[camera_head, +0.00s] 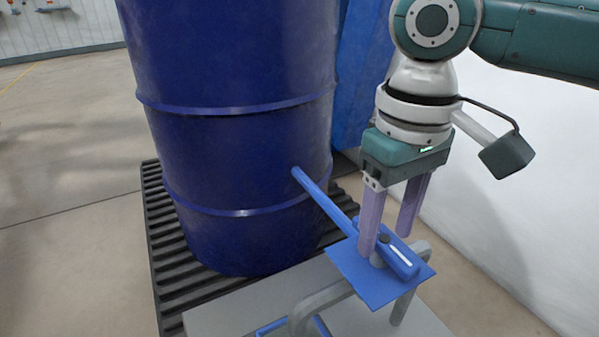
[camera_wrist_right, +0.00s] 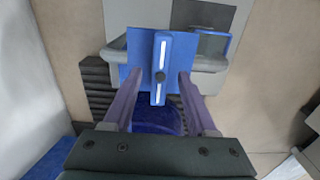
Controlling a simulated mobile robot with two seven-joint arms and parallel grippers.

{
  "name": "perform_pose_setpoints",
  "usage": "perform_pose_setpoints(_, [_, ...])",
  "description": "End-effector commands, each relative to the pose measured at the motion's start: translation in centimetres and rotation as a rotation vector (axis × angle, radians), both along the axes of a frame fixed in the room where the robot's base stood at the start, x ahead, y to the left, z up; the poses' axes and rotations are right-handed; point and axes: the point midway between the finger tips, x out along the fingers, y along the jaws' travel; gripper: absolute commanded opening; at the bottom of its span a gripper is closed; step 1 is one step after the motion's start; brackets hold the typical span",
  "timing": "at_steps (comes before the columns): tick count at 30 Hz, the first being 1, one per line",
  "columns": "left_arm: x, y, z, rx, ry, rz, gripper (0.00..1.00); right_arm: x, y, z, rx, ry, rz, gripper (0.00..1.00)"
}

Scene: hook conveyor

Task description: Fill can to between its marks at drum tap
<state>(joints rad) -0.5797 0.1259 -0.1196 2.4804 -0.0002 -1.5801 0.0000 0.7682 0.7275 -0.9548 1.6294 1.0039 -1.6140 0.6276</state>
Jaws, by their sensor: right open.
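The dark blue drum (camera_head: 235,135) stands upright. A blue tap pipe (camera_head: 328,207) slopes out of its side. At the pipe's end is a blue tap handle (camera_head: 402,262) with a white stripe and dark pivot, in front of a square blue plate (camera_head: 368,287). My right gripper (camera_head: 385,246) points down at the handle, its purple fingers open. In the right wrist view the handle (camera_wrist_right: 160,48) lies between the fingers (camera_wrist_right: 160,78), with a gap on each side. I cannot make out the can with its marks. My left gripper is not in view.
The drum rests on a black slatted pallet (camera_head: 162,250). A grey stand (camera_head: 235,312) with bent grey tubes (camera_head: 325,298) is below the tap. A blue-edged object (camera_head: 322,326) is cut off at the bottom. A white wall (camera_head: 520,200) is at right; open floor (camera_head: 70,200) at left.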

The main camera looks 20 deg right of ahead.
Motion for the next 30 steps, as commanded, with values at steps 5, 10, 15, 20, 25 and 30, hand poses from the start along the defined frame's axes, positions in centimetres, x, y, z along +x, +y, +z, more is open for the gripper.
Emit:
perform_pose_setpoints(5, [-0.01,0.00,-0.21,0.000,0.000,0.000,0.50,-0.01,0.02,-0.59,0.000,0.000,0.002,0.57])
perform_pose_setpoints(10, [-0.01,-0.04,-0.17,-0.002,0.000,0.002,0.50,-0.01,0.03,-0.54,0.000,0.000,0.002,0.57])
perform_pose_setpoints(15, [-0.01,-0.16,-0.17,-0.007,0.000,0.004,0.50,-0.01,0.04,-0.53,0.000,0.000,0.002,0.38])
perform_pose_setpoints(20, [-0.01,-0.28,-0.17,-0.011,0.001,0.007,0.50,0.00,0.04,-0.52,0.000,0.000,0.001,0.20])
perform_pose_setpoints(25, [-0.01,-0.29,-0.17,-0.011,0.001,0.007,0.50,0.00,0.02,-0.52,0.000,0.000,0.001,0.01])
perform_pose_setpoints(30, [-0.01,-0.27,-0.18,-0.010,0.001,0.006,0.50,0.00,0.02,-0.51,0.000,0.000,0.001,0.00])
